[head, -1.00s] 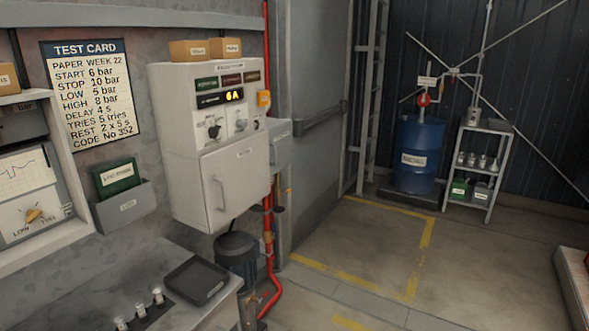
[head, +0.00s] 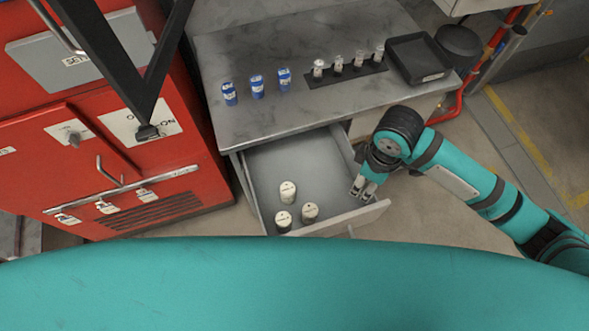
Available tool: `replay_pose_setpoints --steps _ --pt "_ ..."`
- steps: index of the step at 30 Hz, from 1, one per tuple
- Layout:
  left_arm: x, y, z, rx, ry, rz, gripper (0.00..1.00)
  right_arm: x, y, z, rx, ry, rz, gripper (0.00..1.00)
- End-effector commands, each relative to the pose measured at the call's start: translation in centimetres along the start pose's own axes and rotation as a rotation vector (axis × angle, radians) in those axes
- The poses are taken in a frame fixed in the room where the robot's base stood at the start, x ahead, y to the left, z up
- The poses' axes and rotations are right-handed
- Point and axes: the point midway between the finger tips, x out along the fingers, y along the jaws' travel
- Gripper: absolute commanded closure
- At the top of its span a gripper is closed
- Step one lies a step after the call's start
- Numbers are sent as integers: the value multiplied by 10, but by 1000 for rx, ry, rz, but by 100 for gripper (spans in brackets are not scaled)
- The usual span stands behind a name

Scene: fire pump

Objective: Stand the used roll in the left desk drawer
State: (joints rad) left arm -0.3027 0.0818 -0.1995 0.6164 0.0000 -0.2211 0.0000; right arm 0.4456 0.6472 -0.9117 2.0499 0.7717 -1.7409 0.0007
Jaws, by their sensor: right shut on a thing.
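The left desk drawer (head: 262,166) is pulled open under the grey desk top. Three short white rolls (head: 288,192) with dark marks stand upright near its front. My right gripper (head: 363,190) is at the drawer's right front corner, pointing down by the side wall and to the right of the rolls. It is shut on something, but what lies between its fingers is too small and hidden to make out. I cannot tell which roll is the used one. My left gripper is out of view.
On the desk top (head: 240,58) stand several blue-and-white cylinders (head: 257,87), a dark rack (head: 345,76) with small white-topped pieces, and a black tray (head: 419,58). A red cabinet (head: 170,125) stands close on the left. The back of the drawer is clear.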

Motion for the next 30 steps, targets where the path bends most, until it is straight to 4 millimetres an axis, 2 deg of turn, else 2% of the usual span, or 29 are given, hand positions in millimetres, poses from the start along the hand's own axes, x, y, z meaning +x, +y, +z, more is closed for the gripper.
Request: replay_pose_setpoints --steps 1,6,9,12,19,25,30 --pt "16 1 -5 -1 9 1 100 16 3 -8 -157 -1 4 99" --pt "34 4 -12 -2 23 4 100 39 9 -25 -643 -8 8 99" --pt "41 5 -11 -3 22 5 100 47 12 -32 -847 -14 10 99" --pt "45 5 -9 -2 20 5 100 52 14 -36 -979 -19 9 99" --pt "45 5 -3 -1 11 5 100 60 14 -38 -1061 -22 6 99" --pt "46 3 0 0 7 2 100 97 14 -37 -1058 -24 5 99" --pt "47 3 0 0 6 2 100 115 15 -37 -1057 -22 9 99"
